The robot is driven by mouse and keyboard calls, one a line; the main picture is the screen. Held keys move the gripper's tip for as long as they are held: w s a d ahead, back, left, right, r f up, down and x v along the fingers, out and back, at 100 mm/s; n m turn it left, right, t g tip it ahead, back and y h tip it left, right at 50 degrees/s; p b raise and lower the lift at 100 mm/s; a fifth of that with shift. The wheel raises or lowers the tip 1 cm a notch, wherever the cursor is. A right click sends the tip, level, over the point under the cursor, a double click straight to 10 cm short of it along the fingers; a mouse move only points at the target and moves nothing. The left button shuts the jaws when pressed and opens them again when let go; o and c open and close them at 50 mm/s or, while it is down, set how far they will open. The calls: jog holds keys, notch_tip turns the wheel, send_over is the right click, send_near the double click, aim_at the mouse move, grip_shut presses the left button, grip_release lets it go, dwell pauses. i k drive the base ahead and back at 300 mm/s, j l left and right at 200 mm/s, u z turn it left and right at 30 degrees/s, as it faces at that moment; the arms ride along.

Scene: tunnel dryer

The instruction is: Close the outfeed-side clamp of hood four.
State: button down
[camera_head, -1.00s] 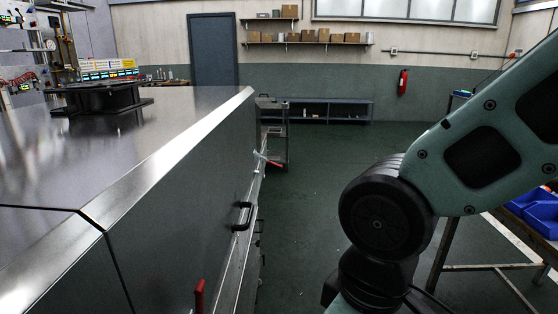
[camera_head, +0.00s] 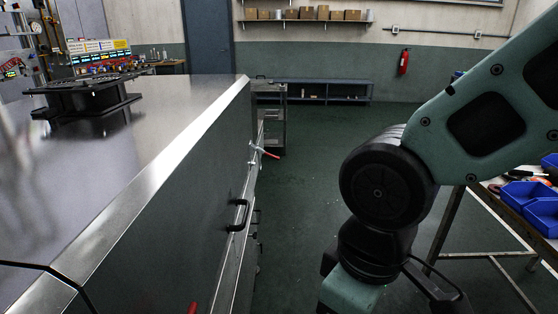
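A long metal hood (camera_head: 185,165) with a shiny top fills the left side of the view. A black handle (camera_head: 239,215) is on its side face. A clamp with a red lever (camera_head: 265,151) sits farther along the lower edge of that face, its lever sticking out toward the aisle. Another red lever tip (camera_head: 193,308) shows at the bottom edge of the picture, mostly cut off. I cannot tell which hood number these belong to. My arm is at the right, over the aisle; my gripper is not in view.
A dark fan-like unit (camera_head: 88,97) sits on the hood top. A grey cart (camera_head: 270,115) stands at the hood's far end. A workbench with blue bins (camera_head: 527,193) is at the right. The green aisle floor (camera_head: 300,190) between is clear up to the low shelf (camera_head: 325,90).

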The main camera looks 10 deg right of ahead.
aim_at(260, 151)
jog(key=i+l, duration=0.25)
jog(key=i, duration=0.3)
jog(key=i+l+z, duration=0.1)
jog(key=i, duration=0.5)
jog(key=i+l, duration=0.3)
jog(key=i, duration=0.25)
jog(key=i+l+z, duration=0.1)
jog(key=i, duration=0.45)
jog(key=l, duration=0.1)
